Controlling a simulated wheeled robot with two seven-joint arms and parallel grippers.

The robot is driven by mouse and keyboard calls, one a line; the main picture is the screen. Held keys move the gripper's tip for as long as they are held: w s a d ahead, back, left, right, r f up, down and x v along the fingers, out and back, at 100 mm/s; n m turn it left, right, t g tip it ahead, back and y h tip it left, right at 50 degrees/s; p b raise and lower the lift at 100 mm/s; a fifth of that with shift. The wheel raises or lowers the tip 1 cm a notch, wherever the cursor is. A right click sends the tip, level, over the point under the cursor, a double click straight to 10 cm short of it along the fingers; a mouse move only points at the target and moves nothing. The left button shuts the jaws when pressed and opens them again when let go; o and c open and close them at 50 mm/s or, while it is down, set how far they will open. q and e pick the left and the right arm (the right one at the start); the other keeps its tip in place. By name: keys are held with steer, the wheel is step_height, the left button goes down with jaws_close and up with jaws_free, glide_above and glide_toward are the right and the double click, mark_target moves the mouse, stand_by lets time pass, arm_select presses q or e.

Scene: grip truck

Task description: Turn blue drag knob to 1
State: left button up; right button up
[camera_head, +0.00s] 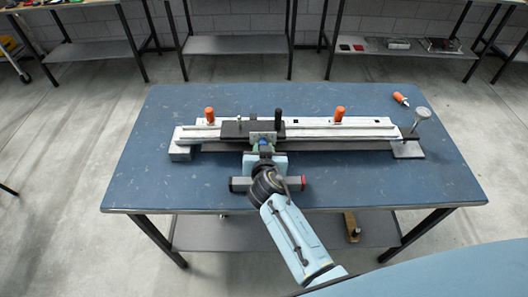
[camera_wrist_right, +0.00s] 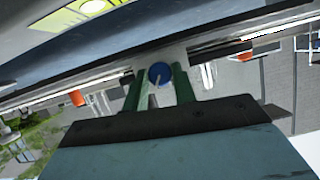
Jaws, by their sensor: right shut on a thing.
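The blue drag knob (camera_wrist_right: 160,74) shows in the right wrist view as a round blue face with a pale pointer line. It also shows small in the head view (camera_head: 264,143), at the front of the dark carriage (camera_head: 236,129) on the long silver rail (camera_head: 305,128). My right gripper (camera_head: 263,150) reaches the knob from the front. Its two green fingers (camera_wrist_right: 160,82) are shut on the knob, one on each side. Any numbers around the knob are too small to read. My left gripper is not in view.
Orange-topped posts (camera_head: 209,115) (camera_head: 340,114) and a black handle (camera_head: 278,115) stand up along the rail. A loose orange-handled piece (camera_head: 400,99) and a metal stand (camera_head: 421,113) are at the right of the blue table (camera_head: 420,183). The table's front left is clear.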

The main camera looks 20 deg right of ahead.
steer(key=n+h+b, duration=0.2)
steer(key=n+b, duration=0.1)
steer(key=shift+a+f+g, duration=0.2)
steer(key=shift+g, duration=0.1)
steer(key=n+h+b, duration=0.2)
steer(key=b, duration=0.1)
steer(key=shift+a+n+b, duration=0.1)
steer(key=shift+n+b, duration=0.3)
steer(key=shift+n, duration=0.3)
steer(key=shift+n+h+b, duration=0.35)
steer(key=shift+n+h, duration=0.05)
steer(key=shift+h, duration=0.1)
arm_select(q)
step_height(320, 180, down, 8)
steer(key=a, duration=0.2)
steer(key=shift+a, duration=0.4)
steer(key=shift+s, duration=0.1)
arm_select(e)
steer(key=shift+r, duration=0.1)
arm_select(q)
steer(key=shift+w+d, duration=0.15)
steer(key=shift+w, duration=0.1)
arm_select(e)
steer(key=o, duration=1)
